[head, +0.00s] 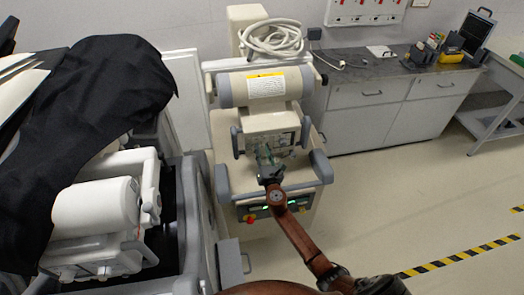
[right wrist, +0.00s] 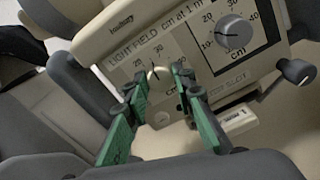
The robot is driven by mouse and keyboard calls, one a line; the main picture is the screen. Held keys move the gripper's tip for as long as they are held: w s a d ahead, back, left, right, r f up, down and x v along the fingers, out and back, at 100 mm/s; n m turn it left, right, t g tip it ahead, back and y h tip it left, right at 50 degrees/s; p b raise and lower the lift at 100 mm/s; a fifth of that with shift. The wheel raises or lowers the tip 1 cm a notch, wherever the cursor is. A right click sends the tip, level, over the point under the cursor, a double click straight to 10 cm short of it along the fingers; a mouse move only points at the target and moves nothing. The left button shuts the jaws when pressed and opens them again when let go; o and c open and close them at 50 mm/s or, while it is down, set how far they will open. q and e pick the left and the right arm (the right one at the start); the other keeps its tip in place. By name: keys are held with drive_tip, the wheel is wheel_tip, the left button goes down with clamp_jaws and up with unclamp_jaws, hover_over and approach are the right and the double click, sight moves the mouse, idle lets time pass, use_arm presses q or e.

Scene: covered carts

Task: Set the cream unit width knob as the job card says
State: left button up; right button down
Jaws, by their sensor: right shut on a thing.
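The cream unit (head: 268,122) stands at the centre of the head view, its boxy head tilted toward me. In the right wrist view its panel (right wrist: 125,47) reads "LIGHT FIELD cm at 1 m" and bears two dials. My right gripper (head: 266,156) reaches this panel. In the right wrist view its green fingers (right wrist: 156,80) stand either side of the left, pale knob (right wrist: 160,76) and are shut on it. The fingers hide part of its scale; 20 and 30 show. The right dial has a dark grey knob (right wrist: 236,32). No job card is readable. My left gripper does not show.
A second cream unit (head: 95,210), partly under a black cover (head: 100,90), stands close on the left. A counter (head: 400,85) with boxes and tools runs along the back right. A small crank (right wrist: 297,72) juts out right of the panel. The right floor is open, with striped tape.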

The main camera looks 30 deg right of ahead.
drive_tip(key=m+b, duration=0.1)
drive_tip(key=m, duration=0.1)
drive_tip(key=m+b, duration=0.1)
drive_tip(key=m, duration=0.2)
drive_tip(key=shift+f+m+b, duration=0.2)
drive_tip(key=shift+m+b, duration=0.1)
drive_tip(key=shift+b, duration=0.1)
drive_tip(key=m+b, duration=0.1)
drive_tip(key=m, duration=0.4)
drive_tip(key=shift+d+b, duration=0.1)
drive_tip(key=shift+b, duration=0.3)
drive_tip(key=shift+r+m, duration=0.1)
drive_tip(key=shift+m, duration=0.3)
drive_tip(key=c, duration=1.6)
unclamp_jaws()
drive_tip(key=shift+s, duration=0.25)
drive_tip(key=v, duration=1.1)
drive_tip(key=shift+s, duration=0.3)
